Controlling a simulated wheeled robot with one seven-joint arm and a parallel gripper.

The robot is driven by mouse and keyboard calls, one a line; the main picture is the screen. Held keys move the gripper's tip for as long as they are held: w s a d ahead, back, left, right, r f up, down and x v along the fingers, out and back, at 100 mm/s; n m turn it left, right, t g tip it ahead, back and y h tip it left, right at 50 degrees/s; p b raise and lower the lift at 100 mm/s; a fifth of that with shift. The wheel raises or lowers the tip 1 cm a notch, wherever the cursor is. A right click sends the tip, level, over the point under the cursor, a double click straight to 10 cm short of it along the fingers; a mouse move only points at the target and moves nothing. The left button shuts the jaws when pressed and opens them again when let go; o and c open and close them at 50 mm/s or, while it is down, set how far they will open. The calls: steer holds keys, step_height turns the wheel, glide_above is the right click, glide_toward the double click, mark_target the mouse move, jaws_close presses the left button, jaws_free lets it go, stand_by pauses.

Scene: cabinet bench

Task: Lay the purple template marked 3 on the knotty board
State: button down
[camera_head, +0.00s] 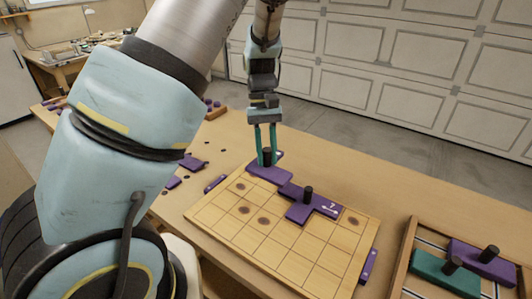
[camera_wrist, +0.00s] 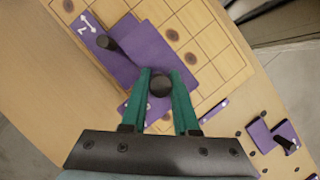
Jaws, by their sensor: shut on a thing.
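The knotty board (camera_head: 225,215), pale wood with a square grid and dark round knots, lies on the bench; it also shows in the wrist view (camera_wrist: 210,65). My gripper (camera_head: 267,158) is shut on the black knob of a purple template (camera_head: 268,174) at the board's far corner. In the wrist view the teal fingers (camera_wrist: 160,88) close on both sides of the knob. No number can be read on this held template, and I cannot tell whether it touches the board. Another purple template (camera_head: 328,208) with a black knob, white numeral and arrow lies on the board beside it.
A wooden tray (camera_head: 408,243) at the right holds a teal template (camera_head: 440,275) and a purple template (camera_head: 485,262). Purple strips (camera_head: 215,184) (camera_head: 368,266) lie by the board's edges. Loose purple pieces (camera_head: 192,164) lie left of the board. The bench right of the board's far edge is clear.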

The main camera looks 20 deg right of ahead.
steer(key=shift+f, duration=0.35)
steer(key=shift+w+f+b, duration=0.1)
steer(key=shift+f+b, duration=2.2)
steer(key=shift+f, duration=1.3)
steer(key=shift+f, duration=1.1)
stand_by(0.9)
steer(key=shift+c, duration=1)
jaws_free()
steer(key=shift+r, duration=0.15)
steer(key=shift+a+r+p, duration=0.1)
steer(key=shift+r+p, duration=3.2)
steer(key=shift+r, duration=0.55)
